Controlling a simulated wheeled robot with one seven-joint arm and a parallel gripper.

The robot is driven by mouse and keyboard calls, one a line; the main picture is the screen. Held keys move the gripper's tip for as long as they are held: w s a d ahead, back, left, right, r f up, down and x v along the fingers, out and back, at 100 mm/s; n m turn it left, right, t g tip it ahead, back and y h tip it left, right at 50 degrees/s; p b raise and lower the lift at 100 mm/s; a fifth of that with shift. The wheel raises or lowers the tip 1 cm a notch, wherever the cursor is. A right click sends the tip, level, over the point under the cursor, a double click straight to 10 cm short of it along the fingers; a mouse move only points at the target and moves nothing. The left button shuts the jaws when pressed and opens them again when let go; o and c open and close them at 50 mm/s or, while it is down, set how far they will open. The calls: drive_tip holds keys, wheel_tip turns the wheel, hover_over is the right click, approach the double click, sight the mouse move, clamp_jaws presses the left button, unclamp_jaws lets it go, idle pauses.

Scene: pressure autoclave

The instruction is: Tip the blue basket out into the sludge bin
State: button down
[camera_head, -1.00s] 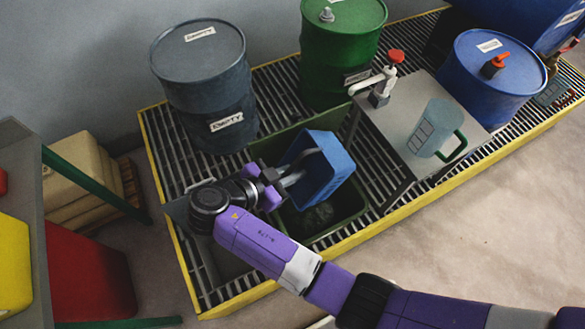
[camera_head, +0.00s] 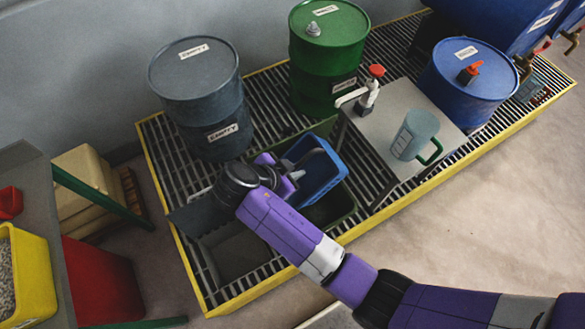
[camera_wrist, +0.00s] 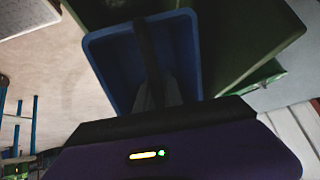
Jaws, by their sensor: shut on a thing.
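My gripper (camera_head: 290,176) is shut on the handle of the blue basket (camera_head: 326,178) and holds it above the dark green bin (camera_head: 343,203). The basket's open top now faces up toward the head camera, somewhat tilted. In the wrist view, my gripper (camera_wrist: 157,95) is at the dark handle bar, with the blue basket (camera_wrist: 108,62) open around it. I see no contents in the visible part of its inside, which is dark. The basket and my arm hide most of the green bin's inside. No label shows which bin is for sludge.
A grey open bin (camera_head: 237,262) sits left of the green one on the yellow-edged grating (camera_head: 268,90). Grey (camera_head: 200,100) and green (camera_head: 328,60) drums stand behind. A small table (camera_head: 384,150) with a jug (camera_head: 414,135) stands close right. Open floor lies at the front right.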

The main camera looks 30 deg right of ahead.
sight(321, 148)
drive_tip(key=shift+d+r+y+p, duration=0.5)
drive_tip(key=shift+r+y+p, duration=0.1)
drive_tip(key=shift+r+p, duration=0.35)
drive_tip(key=d+r+y+p, duration=0.1)
drive_tip(key=p, duration=0.1)
drive_tip(key=d+r+y+p, duration=0.1)
drive_tip(key=d+y+p, duration=0.1)
drive_tip(key=shift+d+r+m+p, duration=0.15)
drive_tip(key=shift+r+m+p, duration=0.1)
drive_tip(key=shift+m+p, duration=0.05)
drive_tip(key=shift+d+f+y, duration=0.1)
drive_tip(key=shift+d+y, duration=0.2)
drive_tip(key=shift+y, duration=0.3)
drive_tip(key=shift+d+r+y, duration=0.35)
drive_tip(key=shift+d+y, duration=0.3)
drive_tip(key=shift+y, duration=0.05)
drive_tip(key=shift+d+r+y, duration=0.3)
drive_tip(key=shift+d+y, duration=0.35)
drive_tip(key=shift+y, duration=0.05)
